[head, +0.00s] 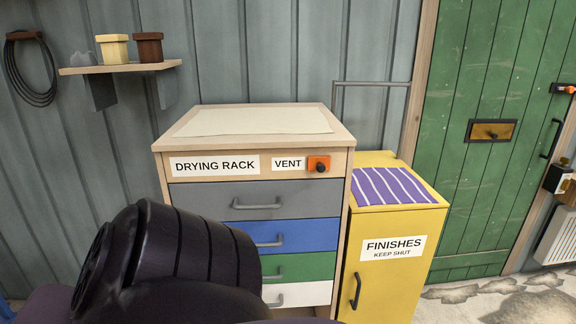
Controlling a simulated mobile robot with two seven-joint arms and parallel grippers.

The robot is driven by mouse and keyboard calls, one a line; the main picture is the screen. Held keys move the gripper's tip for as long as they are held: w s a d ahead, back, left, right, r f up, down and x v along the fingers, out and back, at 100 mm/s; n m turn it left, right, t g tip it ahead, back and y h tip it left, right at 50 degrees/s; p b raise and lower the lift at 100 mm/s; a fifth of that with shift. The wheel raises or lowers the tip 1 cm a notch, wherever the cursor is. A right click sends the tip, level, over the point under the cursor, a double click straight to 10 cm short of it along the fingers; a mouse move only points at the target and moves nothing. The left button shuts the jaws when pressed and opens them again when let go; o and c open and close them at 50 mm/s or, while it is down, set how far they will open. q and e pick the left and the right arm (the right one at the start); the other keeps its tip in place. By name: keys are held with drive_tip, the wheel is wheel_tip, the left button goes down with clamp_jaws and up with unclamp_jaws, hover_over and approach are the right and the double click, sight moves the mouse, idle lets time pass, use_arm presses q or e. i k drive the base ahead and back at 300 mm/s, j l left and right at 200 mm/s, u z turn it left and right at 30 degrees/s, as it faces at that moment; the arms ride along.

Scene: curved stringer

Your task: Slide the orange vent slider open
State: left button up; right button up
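The orange vent slider (318,163) is a small orange plate with a black knob. It sits on the wooden top rail of the drying rack (343,150), just right of the white VENT label (288,164). Nothing covers it. A dark arm link of mine fills the lower left of the head view, in front of the rack's lower drawers. Neither of my grippers shows in this view.
The rack has grey (290,196), blue, green and white drawers with handles. A yellow FINISHES cabinet (376,292) stands to its right, with a striped purple cloth (391,186) on top. A wall shelf (120,68) holds two small boxes. A green door (490,80) is at right.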

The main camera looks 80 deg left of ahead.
sight(322, 164)
drive_tip(key=u, duration=2.1)
